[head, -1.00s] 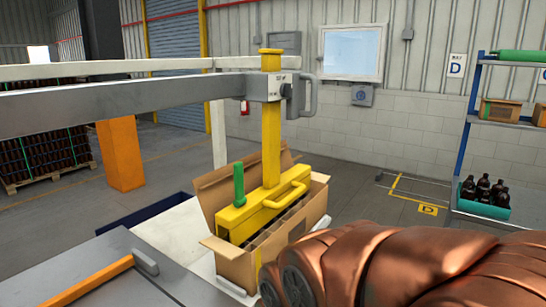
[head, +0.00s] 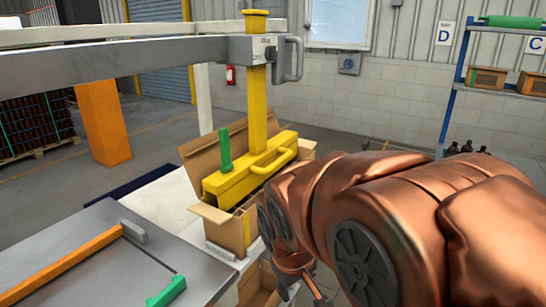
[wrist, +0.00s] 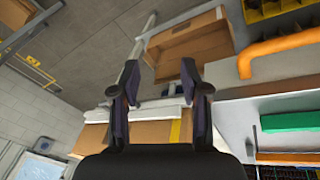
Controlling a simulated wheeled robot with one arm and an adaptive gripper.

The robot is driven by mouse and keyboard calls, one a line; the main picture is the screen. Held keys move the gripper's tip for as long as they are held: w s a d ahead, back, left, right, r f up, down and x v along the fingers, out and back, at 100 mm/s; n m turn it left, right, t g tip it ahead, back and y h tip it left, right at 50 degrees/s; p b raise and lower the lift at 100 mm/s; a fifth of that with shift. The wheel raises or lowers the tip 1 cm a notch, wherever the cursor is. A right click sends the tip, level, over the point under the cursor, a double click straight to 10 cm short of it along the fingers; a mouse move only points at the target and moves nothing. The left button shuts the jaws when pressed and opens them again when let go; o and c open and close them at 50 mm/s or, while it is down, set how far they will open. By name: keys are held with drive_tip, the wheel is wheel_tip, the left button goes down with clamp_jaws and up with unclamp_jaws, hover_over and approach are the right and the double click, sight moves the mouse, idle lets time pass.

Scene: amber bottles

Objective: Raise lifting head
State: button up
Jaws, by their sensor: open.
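A grey handle (head: 293,58) is beside the column's top. My copper arm fills the lower right of the head view, in front of the box's right side. My gripper (wrist: 158,78) is open and empty in the wrist view, with cardboard beyond its fingers. In the head view it is mostly cut off.
A grey table (head: 90,260) with an orange bar (head: 60,265) and a green handle (head: 167,291) is at the lower left. The grey beam (head: 120,65) crosses above. A blue shelf rack (head: 452,95) and dark bottles (head: 467,148) stand at the right.

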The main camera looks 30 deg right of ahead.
drive_tip(key=w+d+r+n+t+h+b, duration=0.15)
drive_tip(key=w+d+r+n+t, duration=0.45)
drive_tip(key=w+d+r, duration=0.6)
drive_tip(key=w+d+r+n+t+h+b, duration=0.15)
drive_tip(key=w+d+r+n+t, duration=0.4)
drive_tip(key=w+d+r, duration=0.75)
drive_tip(key=n+y+b, duration=0.1)
drive_tip(key=n+y, duration=1.1)
drive_tip(key=y, duration=0.1)
approach(282, 161)
drive_tip(key=x, duration=0.4)
drive_tip(key=shift+p+x, duration=0.75)
drive_tip(key=shift+x, duration=2.85)
drive_tip(key=shift+d+f, duration=0.1)
clamp_jaws()
